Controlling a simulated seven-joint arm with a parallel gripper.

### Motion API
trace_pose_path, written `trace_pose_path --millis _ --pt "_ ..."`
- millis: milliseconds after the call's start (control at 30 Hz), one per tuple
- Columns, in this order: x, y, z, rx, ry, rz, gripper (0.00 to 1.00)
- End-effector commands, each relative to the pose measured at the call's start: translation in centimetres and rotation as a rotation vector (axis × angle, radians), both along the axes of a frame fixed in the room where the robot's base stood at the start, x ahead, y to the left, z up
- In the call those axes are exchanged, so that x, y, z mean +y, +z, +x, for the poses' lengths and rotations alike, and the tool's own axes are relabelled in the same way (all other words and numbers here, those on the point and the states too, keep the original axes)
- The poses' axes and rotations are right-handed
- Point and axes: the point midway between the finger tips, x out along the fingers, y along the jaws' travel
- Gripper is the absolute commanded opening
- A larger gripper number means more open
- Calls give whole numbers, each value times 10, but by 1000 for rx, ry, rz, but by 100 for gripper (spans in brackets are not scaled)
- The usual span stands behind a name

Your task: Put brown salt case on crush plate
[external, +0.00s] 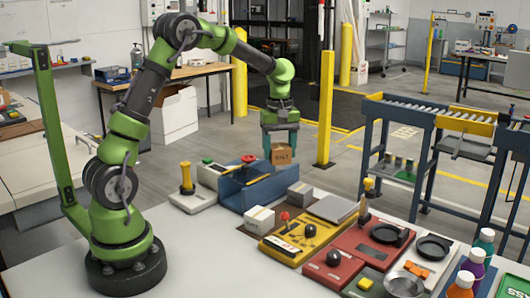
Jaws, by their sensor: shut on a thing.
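The brown salt case (284,155), a small carton with SALT on its front, hangs between the fingers of my gripper (280,143). My gripper is shut on it and points down. The case is in the air, above and just right of a blue press-like fixture (244,196) with a red knob (249,159). A flat grey plate (333,208) lies further right on the table. I cannot tell for sure which part is the crush plate. The underside of the case is hidden.
A white carton (260,219) and a grey box (299,195) stand near the blue fixture. A yellow panel (296,245), a red panel (345,256) and several bottles crowd the right side. The table's left front is clear. A yellow post (326,110) stands behind.

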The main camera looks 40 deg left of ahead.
Motion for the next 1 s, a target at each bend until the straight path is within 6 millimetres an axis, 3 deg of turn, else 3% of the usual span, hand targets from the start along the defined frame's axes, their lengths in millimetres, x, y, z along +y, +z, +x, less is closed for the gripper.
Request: trace_pose_path --millis 133,333,433,633,1000 --pt "28 5 16 0 317 2 28" --pt "48 8 25 0 558 3 28" --pt "51 1 26 3 601 4 28" --pt "51 -36 26 4 609 4 28" --pt "51 -81 26 3 606 4 28"
